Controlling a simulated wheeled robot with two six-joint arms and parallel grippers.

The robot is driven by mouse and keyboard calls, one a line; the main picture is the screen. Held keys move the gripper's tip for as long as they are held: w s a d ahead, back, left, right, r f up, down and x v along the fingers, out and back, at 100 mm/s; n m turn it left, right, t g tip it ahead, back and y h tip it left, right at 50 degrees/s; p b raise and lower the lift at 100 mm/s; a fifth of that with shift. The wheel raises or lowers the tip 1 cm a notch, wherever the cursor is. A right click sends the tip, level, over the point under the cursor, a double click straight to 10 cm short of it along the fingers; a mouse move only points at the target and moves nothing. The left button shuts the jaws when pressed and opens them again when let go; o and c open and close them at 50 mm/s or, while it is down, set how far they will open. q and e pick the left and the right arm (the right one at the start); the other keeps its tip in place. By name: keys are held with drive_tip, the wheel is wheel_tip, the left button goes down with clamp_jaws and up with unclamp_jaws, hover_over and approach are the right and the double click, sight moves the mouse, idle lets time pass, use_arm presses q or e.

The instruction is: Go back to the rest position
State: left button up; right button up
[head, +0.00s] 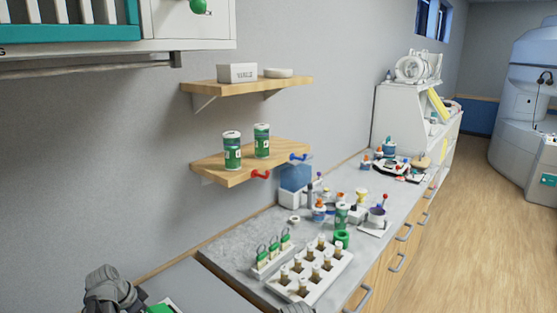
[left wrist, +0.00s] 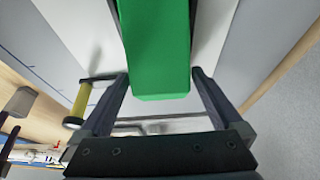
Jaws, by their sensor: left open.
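In the left wrist view my left gripper (left wrist: 158,78) is open, its two dark fingers standing wide apart. A green block-like piece (left wrist: 160,45) reaches down between the fingers from the top, and its far end is cut off. I cannot tell how near it is, but gaps show beside it. In the head view dark grey parts of my left arm (head: 108,288) are at the bottom left, and its fingers are not clear. My right gripper is not clearly shown in either view.
A grey counter (head: 225,248) carries a white rack (head: 325,275) with several vials, and small tools further back. Two wooden shelves (head: 235,173) hang on the wall; the lower bears two green cans (head: 232,155). The wooden floor (head: 450,240) on the right is clear.

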use_arm(q)
drive_tip(key=p+v, duration=0.4)
drive_tip(key=v, duration=0.1)
drive_tip(key=shift+r, duration=0.15)
drive_tip(key=b+x, duration=0.8)
drive_tip(key=shift+f, duration=0.4)
wheel_tip(320, 180, up, 2)
drive_tip(key=shift+s+r+p, duration=0.1)
drive_tip(key=shift+s+p, duration=0.05)
drive_tip(key=shift+p, duration=0.75)
drive_tip(key=shift+r+p, duration=0.3)
drive_tip(key=shift+p, duration=0.1)
wheel_tip(320, 180, up, 9)
drive_tip(key=p, duration=0.8)
drive_tip(key=shift+f+p, duration=0.1)
drive_tip(key=shift+p, duration=0.3)
drive_tip(key=shift+f, duration=0.25)
